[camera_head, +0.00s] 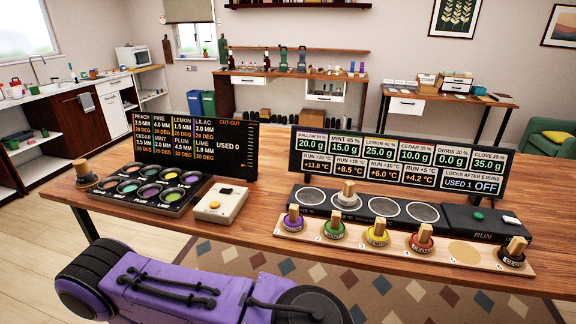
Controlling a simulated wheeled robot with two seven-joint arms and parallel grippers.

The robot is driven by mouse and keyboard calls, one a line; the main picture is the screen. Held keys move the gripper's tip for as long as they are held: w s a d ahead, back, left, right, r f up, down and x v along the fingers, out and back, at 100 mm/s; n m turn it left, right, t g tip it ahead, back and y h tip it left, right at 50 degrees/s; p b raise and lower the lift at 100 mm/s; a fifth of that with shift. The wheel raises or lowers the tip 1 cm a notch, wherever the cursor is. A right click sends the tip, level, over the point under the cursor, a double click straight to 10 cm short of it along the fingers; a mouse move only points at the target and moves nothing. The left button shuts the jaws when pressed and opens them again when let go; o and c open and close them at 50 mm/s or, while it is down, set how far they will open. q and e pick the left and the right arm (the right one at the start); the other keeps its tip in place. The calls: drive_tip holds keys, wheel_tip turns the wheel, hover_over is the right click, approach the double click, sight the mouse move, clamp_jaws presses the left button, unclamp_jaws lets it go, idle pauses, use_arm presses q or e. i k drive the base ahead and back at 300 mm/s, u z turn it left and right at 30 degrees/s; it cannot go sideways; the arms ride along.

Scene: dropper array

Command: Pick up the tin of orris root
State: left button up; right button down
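A wooden rack (478,263) lies along the front right of the table. It holds wooden-knobbed tins: purple (292,222), green (333,231), yellow (377,238), red (421,245) and black (513,257). Between the red and black tins is a bare tan round place (464,252). Neither gripper shows; only a purple arm section of mine fills the lower left.
The display (398,167) behind the device reads 0.0 g for orris. On the left are a black tray (147,207) of coloured cups, a board (192,146), a cream box (220,203) and a dark knobbed object (84,173). Bare wood lies between the two groups.

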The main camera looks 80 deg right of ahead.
sight(347, 197)
drive_tip(key=u, duration=0.05)
drive_tip(key=i, duration=0.55)
drive_tip(key=z, duration=3.2)
